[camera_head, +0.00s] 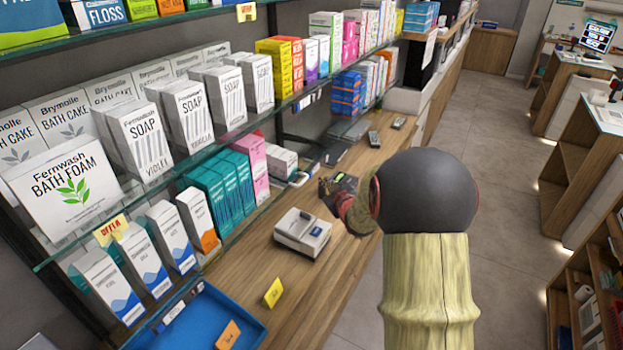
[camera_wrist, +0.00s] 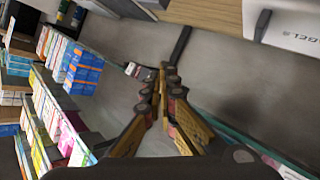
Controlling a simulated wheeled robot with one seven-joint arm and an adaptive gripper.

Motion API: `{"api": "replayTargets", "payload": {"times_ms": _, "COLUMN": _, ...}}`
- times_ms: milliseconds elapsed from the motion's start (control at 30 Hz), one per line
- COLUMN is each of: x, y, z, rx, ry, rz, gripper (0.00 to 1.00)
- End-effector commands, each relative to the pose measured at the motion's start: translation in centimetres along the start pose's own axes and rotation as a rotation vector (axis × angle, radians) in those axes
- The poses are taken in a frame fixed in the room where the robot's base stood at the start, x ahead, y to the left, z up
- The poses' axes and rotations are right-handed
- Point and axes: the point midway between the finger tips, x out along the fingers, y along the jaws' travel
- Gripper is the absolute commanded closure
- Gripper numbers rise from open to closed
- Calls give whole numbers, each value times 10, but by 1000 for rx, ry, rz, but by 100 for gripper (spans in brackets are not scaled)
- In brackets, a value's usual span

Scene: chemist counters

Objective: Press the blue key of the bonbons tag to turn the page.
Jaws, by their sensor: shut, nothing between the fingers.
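I cannot read any label that says bonbons, and no blue key can be made out for certain. A small pale tag-like piece with a dark part (camera_wrist: 140,72) lies just left of my fingertips in the wrist view; its print is too small to read. My gripper (camera_wrist: 162,82) is shut and empty, its two fingers converging in the middle of the wrist view. In the head view my gripper (camera_head: 334,190) is over the wooden counter, pointing left toward the shelves. My dark wrist joint and pale arm hide part of the counter and floor.
A white device (camera_head: 303,231) with a small dark blue patch stands on the wooden counter (camera_head: 245,258). A blue tray (camera_head: 205,318) is at front left. Glass shelves (camera_head: 225,138) with soap boxes overhang the counter. Two dark handheld devices (camera_head: 374,139) lie farther back. The aisle floor is open at right.

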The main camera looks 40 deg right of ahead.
Motion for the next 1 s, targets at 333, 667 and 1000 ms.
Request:
{"api": "replayTargets", "payload": {"times_ms": 333, "x": 9, "y": -6, "z": -7, "rx": 1, "ry": 0, "rz": 0, "gripper": 100}}
{"api": "replayTargets", "payload": {"times_ms": 667, "x": 9, "y": -6, "z": -7, "rx": 1, "ry": 0, "rz": 0, "gripper": 100}}
{"api": "replayTargets", "payload": {"times_ms": 1000, "x": 9, "y": -7, "z": -6, "rx": 1, "ry": 0, "rz": 0, "gripper": 100}}
